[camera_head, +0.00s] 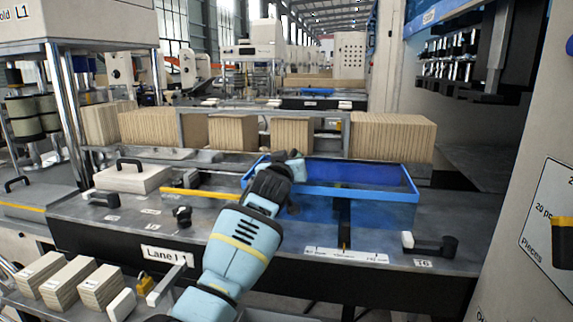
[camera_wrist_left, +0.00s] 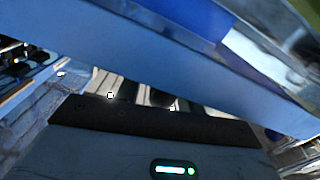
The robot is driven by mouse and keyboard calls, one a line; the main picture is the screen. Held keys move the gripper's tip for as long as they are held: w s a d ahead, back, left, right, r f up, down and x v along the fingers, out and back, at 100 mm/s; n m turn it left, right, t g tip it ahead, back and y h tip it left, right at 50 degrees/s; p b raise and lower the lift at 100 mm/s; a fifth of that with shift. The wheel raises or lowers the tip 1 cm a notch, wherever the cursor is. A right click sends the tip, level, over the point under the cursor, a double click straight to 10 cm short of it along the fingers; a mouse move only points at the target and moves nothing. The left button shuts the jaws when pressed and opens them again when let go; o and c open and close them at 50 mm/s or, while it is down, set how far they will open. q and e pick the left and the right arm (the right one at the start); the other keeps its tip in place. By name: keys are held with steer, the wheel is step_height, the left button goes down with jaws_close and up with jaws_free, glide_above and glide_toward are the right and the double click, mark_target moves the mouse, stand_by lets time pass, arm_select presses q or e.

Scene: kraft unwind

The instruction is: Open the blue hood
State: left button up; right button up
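The blue hood (camera_head: 362,191) is a low, box-like cover with a bright blue rim and see-through blue sides, on the grey machine deck right of centre in the head view. It looks closed down on the deck. My left gripper (camera_head: 293,160) reaches over its left end from the front. Its fingers are small and dark there, so I cannot tell whether they touch the rim. In the left wrist view a broad blue bar (camera_wrist_left: 150,65), apparently the hood's frame, crosses close in front of the gripper body and hides the fingertips. My right gripper is out of view.
Stacks of kraft-brown blocks (camera_head: 392,137) stand behind the hood. A white lidded box with a black handle (camera_head: 131,177) sits to the left. A black-and-white lever (camera_head: 430,243) lies at front right. A tall white panel (camera_head: 540,190) borders the right side.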

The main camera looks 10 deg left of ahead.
arm_select(q)
steer(key=shift+s, duration=0.6)
steer(key=s+p, duration=0.1)
steer(key=s, duration=0.5)
steer(key=shift+s+a, duration=0.15)
steer(key=shift+s, duration=0.05)
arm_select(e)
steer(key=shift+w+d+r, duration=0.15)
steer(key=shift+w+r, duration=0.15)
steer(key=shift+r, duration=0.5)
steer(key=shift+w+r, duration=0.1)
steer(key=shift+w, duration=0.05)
arm_select(q)
steer(key=shift+f, duration=0.1)
